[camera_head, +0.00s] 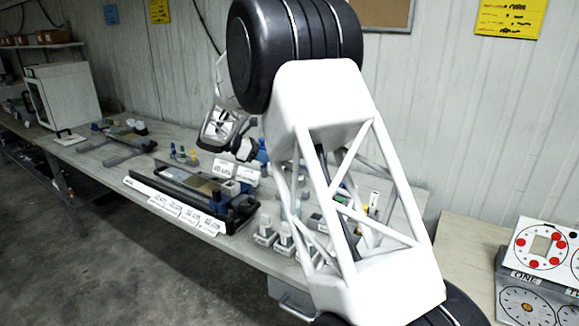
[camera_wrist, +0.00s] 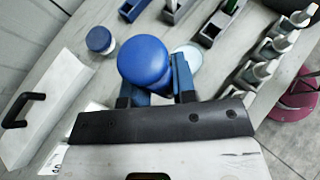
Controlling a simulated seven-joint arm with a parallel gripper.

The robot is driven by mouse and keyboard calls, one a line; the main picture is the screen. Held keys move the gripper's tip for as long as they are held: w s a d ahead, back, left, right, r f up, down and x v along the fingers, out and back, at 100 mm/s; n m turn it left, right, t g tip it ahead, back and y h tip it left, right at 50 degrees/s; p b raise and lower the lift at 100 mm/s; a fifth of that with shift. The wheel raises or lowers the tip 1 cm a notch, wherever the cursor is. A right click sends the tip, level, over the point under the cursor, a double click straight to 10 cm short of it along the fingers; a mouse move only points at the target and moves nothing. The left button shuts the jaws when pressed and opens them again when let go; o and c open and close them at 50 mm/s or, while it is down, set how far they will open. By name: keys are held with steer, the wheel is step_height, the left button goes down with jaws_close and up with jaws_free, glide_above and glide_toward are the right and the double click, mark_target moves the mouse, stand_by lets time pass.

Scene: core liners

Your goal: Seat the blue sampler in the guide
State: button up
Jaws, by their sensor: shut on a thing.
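My gripper (camera_wrist: 158,90) is shut on a blue round-topped piece (camera_wrist: 145,60), which looks like the blue sampler. Its wide domed top faces the wrist camera, and its lower part is hidden beneath the top and fingers. In the head view the blue piece (camera_head: 262,152) shows as a small patch beside my gripper, partly behind my arm. I cannot tell for certain which thing is the guide. Grey slotted holders (camera_wrist: 212,28) stand beyond the blue piece at the top of the wrist view, one with a green insert.
A blue-lidded jar (camera_wrist: 99,39) stands left of the held piece, and a pale disc (camera_wrist: 188,54) lies right of it. White bottles in grey blocks (camera_wrist: 262,68) line the right. A dark-rimmed tray (camera_head: 170,187) lies on the bench.

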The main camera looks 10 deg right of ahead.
steer(key=w+a+r, duration=0.1)
steer(key=w+a, duration=0.1)
steer(key=a, duration=0.4)
steer(key=w+a+r, duration=0.2)
steer(key=a, duration=0.4)
steer(key=shift+f, duration=0.2)
steer(key=shift+f, duration=5.45)
steer(key=shift+f, duration=0.1)
steer(key=o, duration=1)
steer(key=shift+r, duration=0.2)
steer(key=shift+r, duration=3.3)
